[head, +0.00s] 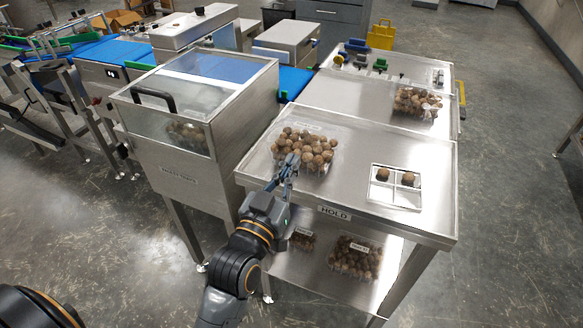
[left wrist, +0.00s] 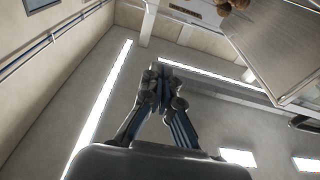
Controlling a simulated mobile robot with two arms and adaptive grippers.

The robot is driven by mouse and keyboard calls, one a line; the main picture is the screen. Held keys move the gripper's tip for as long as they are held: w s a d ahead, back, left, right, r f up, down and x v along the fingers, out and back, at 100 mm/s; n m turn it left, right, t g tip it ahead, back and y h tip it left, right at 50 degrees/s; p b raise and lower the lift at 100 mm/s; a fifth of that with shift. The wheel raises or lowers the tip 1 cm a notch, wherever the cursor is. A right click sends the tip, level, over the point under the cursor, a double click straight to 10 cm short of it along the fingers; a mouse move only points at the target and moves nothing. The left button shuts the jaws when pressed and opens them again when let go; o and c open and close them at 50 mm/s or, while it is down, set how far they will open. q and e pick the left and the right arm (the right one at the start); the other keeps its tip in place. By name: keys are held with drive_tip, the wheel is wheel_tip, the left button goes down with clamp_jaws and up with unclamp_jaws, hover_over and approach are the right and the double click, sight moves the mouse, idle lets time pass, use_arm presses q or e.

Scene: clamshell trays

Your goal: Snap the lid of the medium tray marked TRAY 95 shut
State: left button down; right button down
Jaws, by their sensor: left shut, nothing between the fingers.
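A clear clamshell tray full of round brown items (head: 303,148) sits at the near left of the steel table. Its clear lid is hard to make out, and I cannot tell whether it is open or shut. I cannot read TRAY 95 on any tray. My left gripper (head: 290,163) is shut and empty at the near left side of this tray, its fingertips overlapping the tray's edge in the head view. I cannot tell if they touch. The left wrist view shows its closed fingers (left wrist: 160,72). My right gripper is not in view.
Another filled tray (head: 418,103) sits farther back. A small divided holder (head: 397,197) with two brown balls lies at right. Filled trays stand on the lower shelf (head: 356,258), below the HOLD sign (head: 334,212). A glass-lidded steel cabinet (head: 190,110) stands close at left.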

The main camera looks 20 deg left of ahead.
use_arm(q)
drive_tip(key=r, duration=0.1)
hover_over(302, 170)
drive_tip(key=s+d, duration=0.2)
drive_tip(key=s, duration=0.2)
drive_tip(key=f, duration=0.2)
drive_tip(key=s+f, duration=0.1)
drive_tip(key=f, duration=0.1)
drive_tip(key=shift+a, duration=0.2)
drive_tip(key=shift+s+f, duration=0.15)
drive_tip(key=shift+f, duration=0.75)
drive_tip(key=shift+s+f, duration=0.1)
drive_tip(key=shift+f, duration=0.8)
